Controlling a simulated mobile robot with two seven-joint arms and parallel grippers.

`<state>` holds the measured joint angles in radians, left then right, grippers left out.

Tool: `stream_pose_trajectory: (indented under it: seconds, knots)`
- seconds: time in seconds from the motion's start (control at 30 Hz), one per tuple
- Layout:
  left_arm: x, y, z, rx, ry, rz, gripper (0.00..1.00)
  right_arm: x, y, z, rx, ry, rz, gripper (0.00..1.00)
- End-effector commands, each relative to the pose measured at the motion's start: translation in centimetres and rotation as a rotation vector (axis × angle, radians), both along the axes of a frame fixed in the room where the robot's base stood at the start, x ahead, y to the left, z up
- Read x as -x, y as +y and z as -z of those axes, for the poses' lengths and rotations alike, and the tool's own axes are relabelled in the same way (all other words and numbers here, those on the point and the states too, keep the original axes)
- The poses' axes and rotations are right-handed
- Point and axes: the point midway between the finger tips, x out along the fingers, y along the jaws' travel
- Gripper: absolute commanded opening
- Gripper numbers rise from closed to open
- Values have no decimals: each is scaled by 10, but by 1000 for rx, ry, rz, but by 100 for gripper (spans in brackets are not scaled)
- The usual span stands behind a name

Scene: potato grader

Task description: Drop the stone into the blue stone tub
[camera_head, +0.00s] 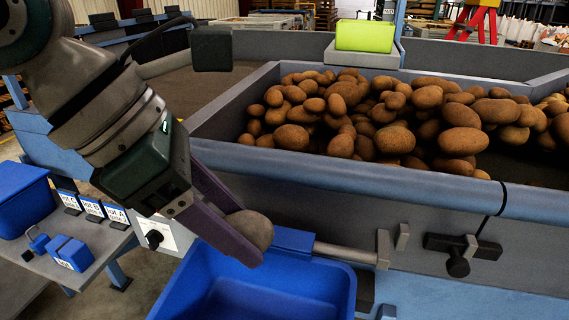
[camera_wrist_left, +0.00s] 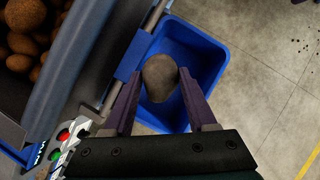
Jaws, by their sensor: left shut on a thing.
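My left gripper (camera_head: 235,228) comes in from the left in the head view. Its purple fingers are shut on a grey-brown rounded stone (camera_head: 250,231). The stone also shows between the fingers in the left wrist view (camera_wrist_left: 160,77). The blue stone tub (camera_head: 335,290) hangs at the grader's front side, below the gripper. In the left wrist view the stone appears over the inside of the tub (camera_wrist_left: 217,58), apart from its walls. The tub floor is partly hidden by the stone and fingers. My right gripper does not show in either view.
The grader trough (camera_head: 350,177) behind the tub holds many potatoes (camera_head: 396,138). A knob (camera_head: 457,266) and a rail (camera_head: 340,253) stick out at its front. A side table at left carries a blue box (camera_head: 24,203), lot labels (camera_head: 92,207) and small blue items (camera_head: 70,254).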

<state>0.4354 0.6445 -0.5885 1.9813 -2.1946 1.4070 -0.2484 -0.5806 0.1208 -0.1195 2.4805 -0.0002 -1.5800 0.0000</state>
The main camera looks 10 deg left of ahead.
Motion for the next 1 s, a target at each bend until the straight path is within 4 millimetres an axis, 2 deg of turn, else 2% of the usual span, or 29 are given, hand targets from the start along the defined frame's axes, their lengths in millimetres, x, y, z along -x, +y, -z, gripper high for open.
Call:
stream_pose_trajectory:
  seconds: [0.17, 0.2, 0.5, 0.8, 1.0]
  knots:
    - [0, 0, -1, 0, -1, 0, 0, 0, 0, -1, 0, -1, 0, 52]
    - [0, 0, -1, 0, -1, 0, 59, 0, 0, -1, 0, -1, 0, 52]
    - [0, 0, -1, 1, -1, 0, 92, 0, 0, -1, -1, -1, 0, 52]
    - [0, 2, -4, 0, -1, 0, 92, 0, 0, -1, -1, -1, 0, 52]
    - [8, 16, -31, -4, -6, 0, 92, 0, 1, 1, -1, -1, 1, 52]
